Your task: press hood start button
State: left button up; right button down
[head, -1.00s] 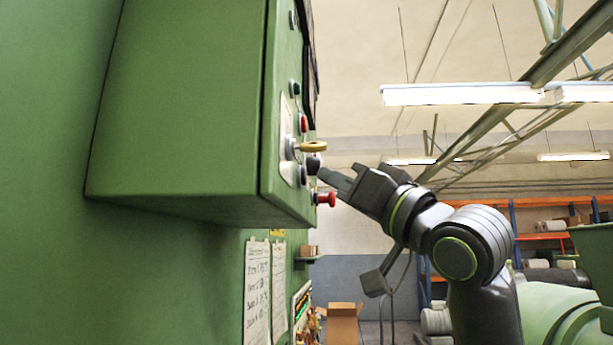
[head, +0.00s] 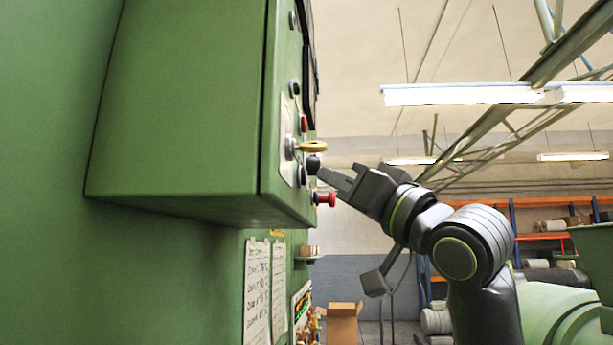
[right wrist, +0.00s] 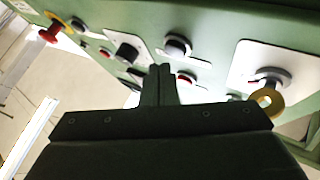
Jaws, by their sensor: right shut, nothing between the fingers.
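The green control box (head: 185,120) hangs on a green machine, its button panel on its right face. The panel carries a yellow key (head: 312,147), a black knob (head: 313,164), a red mushroom button (head: 326,198) and a red button (head: 303,123). I cannot read which is the hood start button. My right gripper (head: 322,173) is shut and empty, its fingertips pointing at the panel just beside the black knob; contact is unclear. In the right wrist view the shut fingertips (right wrist: 161,72) sit among black knobs (right wrist: 178,46) and a red button (right wrist: 186,78). My left gripper is out of view.
Paper sheets (head: 258,290) hang on the green machine below the box. A cardboard box (head: 343,312) stands on the floor behind. Orange shelves (head: 540,236) stand at the far right. The air right of the panel is free apart from my right arm.

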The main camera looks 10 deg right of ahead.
jog(key=shift+a, duration=0.1)
jog(key=shift+w+a, duration=0.1)
jog(key=shift+a, duration=0.25)
jog(key=shift+w+a, duration=0.1)
jog(key=shift+a, duration=0.25)
dwell(0.9)
jog(key=shift+d, duration=0.2)
jog(key=shift+s+d, duration=0.2)
jog(key=shift+d, duration=0.4)
jog(key=d, duration=0.2)
jog(key=s+d+b, duration=0.1)
jog(key=d, duration=0.1)
jog(key=shift+s+d, duration=0.2)
jog(key=shift+d, duration=0.15)
